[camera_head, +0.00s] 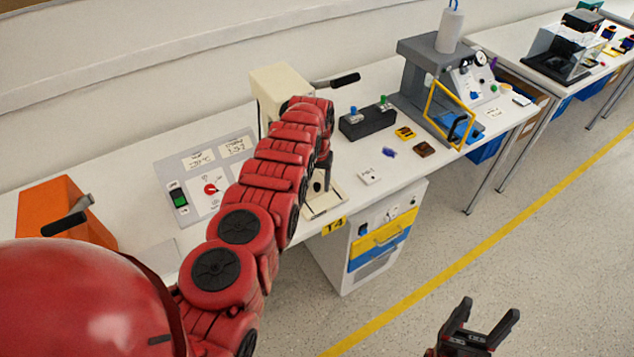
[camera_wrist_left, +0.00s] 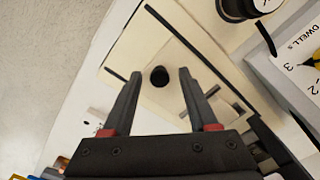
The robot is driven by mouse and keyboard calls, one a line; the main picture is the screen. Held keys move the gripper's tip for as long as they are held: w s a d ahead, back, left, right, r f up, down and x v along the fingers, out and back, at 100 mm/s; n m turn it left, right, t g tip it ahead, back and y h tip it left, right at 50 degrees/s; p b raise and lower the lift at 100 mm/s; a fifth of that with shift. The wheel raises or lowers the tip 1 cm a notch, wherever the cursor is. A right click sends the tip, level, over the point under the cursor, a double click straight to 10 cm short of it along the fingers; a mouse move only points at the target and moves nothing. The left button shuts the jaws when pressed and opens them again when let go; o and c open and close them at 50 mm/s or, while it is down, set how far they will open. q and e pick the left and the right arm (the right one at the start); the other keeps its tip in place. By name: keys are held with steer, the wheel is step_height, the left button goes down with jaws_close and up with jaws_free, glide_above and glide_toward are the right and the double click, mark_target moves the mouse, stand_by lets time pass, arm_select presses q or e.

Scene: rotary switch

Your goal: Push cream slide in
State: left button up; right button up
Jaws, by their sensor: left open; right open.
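The cream slide (camera_wrist_left: 150,88) is a flat cream plate with a black round knob (camera_wrist_left: 159,76), set in a cream base with dark rails. In the head view the slide (camera_head: 324,203) is at the foot of the cream press (camera_head: 283,83), partly hidden by my left arm. My left gripper (camera_wrist_left: 160,73) is open, its fingertips on either side of the knob in the wrist view; I cannot tell whether they touch it. In the head view this gripper (camera_head: 325,172) points down over the slide and is mostly hidden. My right gripper (camera_head: 491,308) is open and empty, over the floor.
A black box (camera_head: 367,122) with knobs and a grey press (camera_head: 420,62) with a yellow guard stand to the right. Floor is clear in front.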

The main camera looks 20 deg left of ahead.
arm_select(q)
steer(key=shift+r, duration=0.45)
steer(key=shift+r+b, duration=0.8)
steer(key=shift+r, duration=2.5)
